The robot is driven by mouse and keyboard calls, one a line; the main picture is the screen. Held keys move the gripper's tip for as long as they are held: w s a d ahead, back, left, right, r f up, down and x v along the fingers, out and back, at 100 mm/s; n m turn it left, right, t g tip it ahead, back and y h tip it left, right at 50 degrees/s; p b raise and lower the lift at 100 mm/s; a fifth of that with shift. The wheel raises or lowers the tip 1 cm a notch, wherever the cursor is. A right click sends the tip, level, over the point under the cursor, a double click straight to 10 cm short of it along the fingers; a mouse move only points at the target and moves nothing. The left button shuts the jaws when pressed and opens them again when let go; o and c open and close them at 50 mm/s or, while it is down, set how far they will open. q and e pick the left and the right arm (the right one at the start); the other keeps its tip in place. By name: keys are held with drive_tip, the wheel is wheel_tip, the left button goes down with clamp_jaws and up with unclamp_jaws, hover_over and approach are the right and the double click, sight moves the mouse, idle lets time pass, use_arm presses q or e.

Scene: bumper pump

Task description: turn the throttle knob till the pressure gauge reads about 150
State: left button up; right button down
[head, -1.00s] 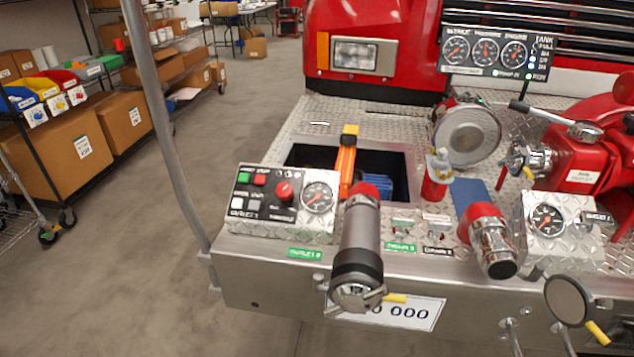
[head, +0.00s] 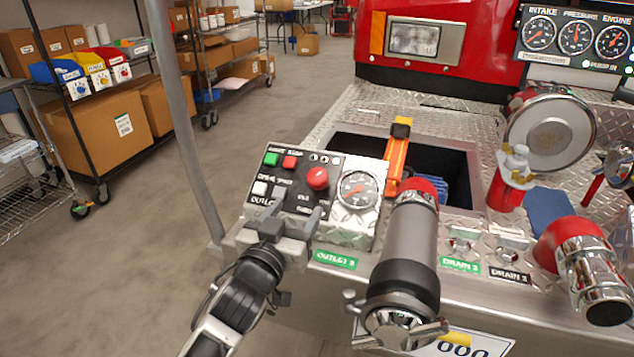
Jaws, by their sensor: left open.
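The control panel (head: 340,222) on the left of the steel bumper carries a red round knob (head: 317,178), which I take for the throttle knob; its label is too blurred to read. A round gauge (head: 357,190) sits to its right. The gauge marked PRESSURE (head: 575,38) is the middle of three on the black gauge board at the upper right; its needle points roughly upward, and its value is too small to read. My left gripper (head: 293,213) is open and empty, over the panel's lower edge, below the knob and apart from it. My right gripper is out of view.
A thick grey nozzle with a red end (head: 408,250) stands just right of the panel. A grey upright pole (head: 180,110) is at the left. An orange-handled tool (head: 397,160) sticks out of the open well behind. A red and chrome fitting (head: 585,265) is at the right.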

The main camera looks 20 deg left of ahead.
sight(315, 177)
use_arm(q)
drive_tip(key=w, duration=1.2)
drive_tip(key=shift+w+d+f, duration=0.1)
drive_tip(key=shift+w+d, duration=0.1)
drive_tip(key=shift+d, duration=0.05)
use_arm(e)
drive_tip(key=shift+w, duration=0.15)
use_arm(q)
drive_tip(key=c, duration=1)
drive_tip(key=shift+r+m+h+p, duration=0.25)
drive_tip(key=shift+m+h+p, duration=0.05)
drive_tip(key=shift+p, duration=0.2)
drive_tip(key=shift+a+r+m+h+p, duration=0.1)
drive_tip(key=shift+m+h+p, duration=0.35)
drive_tip(key=shift+p, duration=0.25)
drive_tip(key=shift+m+h+p, duration=0.5)
drive_tip(key=shift+m+h, duration=0.05)
drive_tip(key=shift+h, duration=0.1)
drive_tip(key=shift+f, duration=0.3)
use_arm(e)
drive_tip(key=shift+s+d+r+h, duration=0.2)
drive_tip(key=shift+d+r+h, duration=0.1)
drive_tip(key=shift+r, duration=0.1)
